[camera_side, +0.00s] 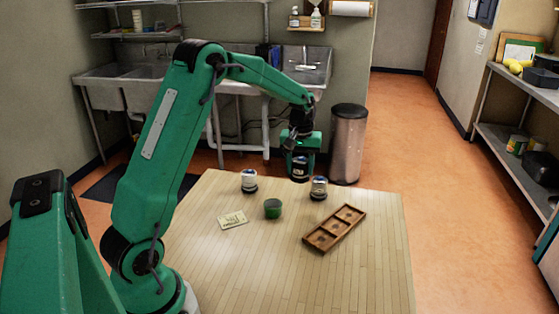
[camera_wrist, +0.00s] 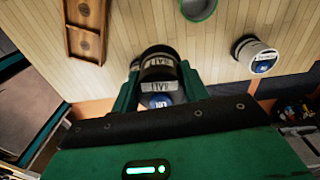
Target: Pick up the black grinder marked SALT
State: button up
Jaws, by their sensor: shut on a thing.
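The black grinder (camera_wrist: 158,66) is between the two fingers of my gripper (camera_wrist: 158,92) in the wrist view. Its pale label appears upside down and seems to read SALT. The fingers close on it from both sides. In the side view my gripper (camera_side: 300,153) points down near the far edge of the table, with the dark grinder (camera_side: 300,170) beneath it. I cannot tell clearly whether its base is clear of the tabletop. Part of the grinder is hidden by the fingers.
A white-bodied grinder (camera_side: 319,187) stands close to the right of the held one, and another (camera_side: 249,181) stands to its left. A green container (camera_side: 272,210), a card (camera_side: 233,219) and a wooden tray (camera_side: 321,240) with round recesses lie nearer. The table front (camera_side: 290,280) is clear.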

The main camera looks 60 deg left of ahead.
aim_at(305, 181)
jog(key=shift+d+r, duration=0.45)
jog(key=shift+d, duration=0.2)
jog(key=shift+d+r, duration=0.4)
jog(key=shift+d, duration=0.25)
